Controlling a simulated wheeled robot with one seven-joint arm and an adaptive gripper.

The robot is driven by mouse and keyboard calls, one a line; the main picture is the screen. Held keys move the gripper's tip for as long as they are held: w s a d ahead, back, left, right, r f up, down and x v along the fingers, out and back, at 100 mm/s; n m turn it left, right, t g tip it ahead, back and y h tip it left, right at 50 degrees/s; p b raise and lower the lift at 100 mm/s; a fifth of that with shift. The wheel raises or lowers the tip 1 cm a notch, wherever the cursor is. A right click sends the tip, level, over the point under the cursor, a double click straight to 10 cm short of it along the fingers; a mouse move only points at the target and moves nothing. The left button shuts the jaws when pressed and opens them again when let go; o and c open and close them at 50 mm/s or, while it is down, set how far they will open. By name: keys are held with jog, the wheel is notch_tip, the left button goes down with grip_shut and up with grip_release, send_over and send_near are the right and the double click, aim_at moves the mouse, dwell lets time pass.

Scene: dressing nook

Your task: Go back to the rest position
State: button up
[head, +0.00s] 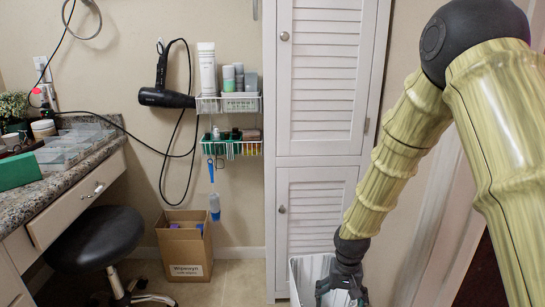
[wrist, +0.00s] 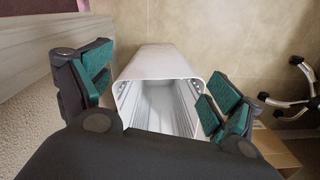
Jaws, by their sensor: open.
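My gripper (head: 341,290) hangs low at the bottom of the head view, at the end of my arm. It is over or beside a white bin (head: 304,268) in front of the louvered cabinet. In the wrist view my gripper (wrist: 152,84) is open, its green-padded fingers spread wide. The white bin (wrist: 160,62) shows between and beyond the fingers. The part of its inside that I see looks empty, and its near part is hidden by my gripper. Nothing is held between the fingers.
A white louvered cabinet (head: 320,90) stands behind the bin. A cardboard box (head: 186,250) and a black stool (head: 95,240) are to the left, with a granite-topped vanity (head: 70,160). A wire rack (head: 229,104) and a hair dryer (head: 163,95) hang on the wall. Floor shows between box and cabinet.

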jog(key=s+d+f+n, duration=0.1)
jog(key=s+d+f, duration=0.1)
jog(key=s+f, duration=2.05)
jog(key=s+d+n, duration=0.1)
jog(key=s+d, duration=0.1)
jog(key=s, duration=1)
notch_tip(320, 180, up, 32)
jog(key=p, duration=3.3)
jog(key=shift+w+a, duration=0.15)
jog(key=shift+f, duration=0.1)
